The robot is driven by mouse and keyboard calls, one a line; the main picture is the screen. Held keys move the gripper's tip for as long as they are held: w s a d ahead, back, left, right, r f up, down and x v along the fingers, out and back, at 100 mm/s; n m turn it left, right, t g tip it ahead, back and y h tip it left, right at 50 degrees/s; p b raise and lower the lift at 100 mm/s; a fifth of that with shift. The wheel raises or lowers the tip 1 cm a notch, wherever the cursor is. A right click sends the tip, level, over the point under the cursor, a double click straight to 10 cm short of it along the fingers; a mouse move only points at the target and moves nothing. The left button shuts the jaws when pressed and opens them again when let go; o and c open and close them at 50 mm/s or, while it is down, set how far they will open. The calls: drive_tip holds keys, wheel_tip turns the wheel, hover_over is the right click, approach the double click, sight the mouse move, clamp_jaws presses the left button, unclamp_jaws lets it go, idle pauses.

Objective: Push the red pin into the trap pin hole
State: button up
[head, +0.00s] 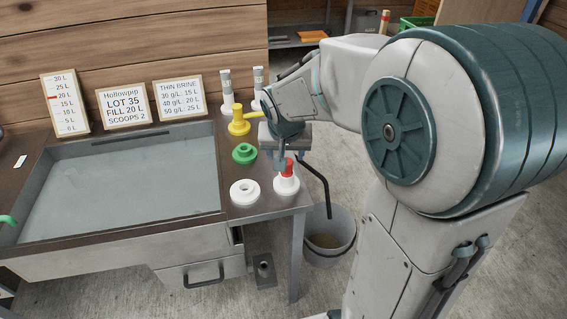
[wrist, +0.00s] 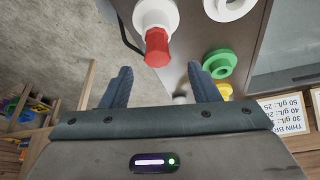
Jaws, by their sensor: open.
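The red pin (head: 288,167) stands upright in a round white fitting (head: 286,186) near the right front corner of the bench. Its lower part is hidden by the fitting, and I cannot tell how deep it sits. In the wrist view, the red pin (wrist: 157,48) lies just beyond and between my fingertips, with the white fitting (wrist: 153,14) behind it. My gripper (wrist: 159,72) is open and empty, its fingers spread wide of the pin. In the head view, my gripper (head: 283,150) is just above the pin, partly hidden by my arm. No label marks the trap pin hole.
A white ring (head: 244,192), a green ring (head: 244,154) and a yellow valve (head: 239,122) stand left of the pin. A sunken basin (head: 120,185) fills the left of the bench. A grey bucket (head: 328,240) with a black pipe stands beyond the right edge.

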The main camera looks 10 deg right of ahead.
sight(287, 173)
drive_tip(key=shift+s+b+x, duration=0.1)
drive_tip(key=shift+b+x, duration=0.05)
drive_tip(key=shift+x, duration=1.35)
drive_tip(key=shift+s+b+x, duration=0.15)
drive_tip(key=shift+x, duration=1.4)
drive_tip(key=shift+d, duration=0.1)
drive_tip(key=c, duration=1.1)
